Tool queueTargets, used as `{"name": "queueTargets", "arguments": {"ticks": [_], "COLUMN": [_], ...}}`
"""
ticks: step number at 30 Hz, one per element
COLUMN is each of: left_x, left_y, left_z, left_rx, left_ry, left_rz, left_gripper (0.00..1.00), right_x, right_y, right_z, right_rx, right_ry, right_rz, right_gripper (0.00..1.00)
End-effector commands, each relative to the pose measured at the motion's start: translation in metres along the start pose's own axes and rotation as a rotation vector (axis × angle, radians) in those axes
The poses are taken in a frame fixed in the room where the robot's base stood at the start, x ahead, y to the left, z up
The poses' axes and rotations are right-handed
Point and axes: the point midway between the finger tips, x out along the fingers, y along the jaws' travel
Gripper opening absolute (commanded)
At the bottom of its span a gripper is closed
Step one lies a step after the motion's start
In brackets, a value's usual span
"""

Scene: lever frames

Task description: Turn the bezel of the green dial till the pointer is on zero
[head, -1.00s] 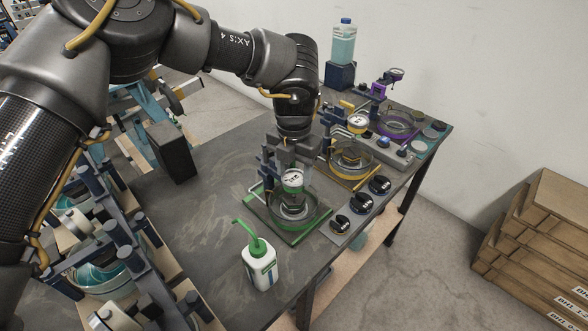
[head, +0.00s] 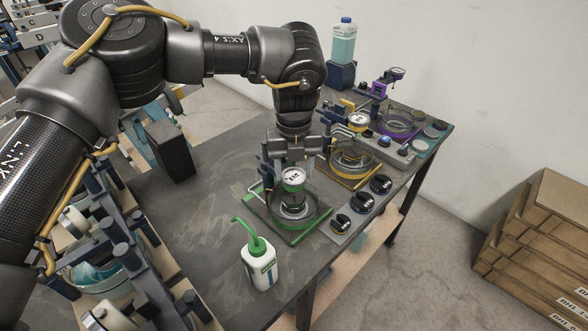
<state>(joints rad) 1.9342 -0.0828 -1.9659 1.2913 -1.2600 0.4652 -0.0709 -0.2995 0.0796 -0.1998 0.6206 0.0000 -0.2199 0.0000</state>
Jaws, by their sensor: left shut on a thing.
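The green dial (head: 293,177) is a small white-faced gauge with a green bezel, held up over a round green-rimmed fixture (head: 318,222) on the dark table. Its pointer and markings are too small to read. My left gripper (head: 293,163) points down from above, shut on the dial's bezel. The gripper hides the back part of the bezel. My right gripper is not in view.
A white bottle with a green spout (head: 260,264) stands in front of the green fixture. Black knobs (head: 381,185) are to its right. Yellow (head: 352,180) and purple fixtures (head: 398,125) stand behind. A dark block (head: 170,152) stands at left; the table's middle left is clear.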

Motion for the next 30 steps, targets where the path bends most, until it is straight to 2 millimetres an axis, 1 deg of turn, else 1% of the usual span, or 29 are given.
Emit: {"name": "queueTargets", "arguments": {"ticks": [6, 15, 21, 30], "left_x": [-0.0003, -0.0017, -0.0019, -0.0020], "left_y": [-0.0005, -0.0002, 0.0001, -0.0001], "left_z": [0.0008, 0.0012, 0.0013, 0.0013], "left_rx": [-0.204, -0.436, -0.537, -0.603], "left_ry": [-0.001, -0.002, -0.004, -0.004], "left_rz": [-0.004, -0.004, -0.003, -0.004], "left_gripper": [0.30, 0.30, 0.30, 0.30], "right_x": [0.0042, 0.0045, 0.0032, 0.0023], "right_y": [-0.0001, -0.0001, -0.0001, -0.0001], "right_z": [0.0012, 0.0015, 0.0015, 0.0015], "right_rx": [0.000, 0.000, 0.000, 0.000], "right_ry": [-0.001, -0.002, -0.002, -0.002], "right_rz": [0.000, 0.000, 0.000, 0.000], "right_gripper": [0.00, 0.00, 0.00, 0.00]}}
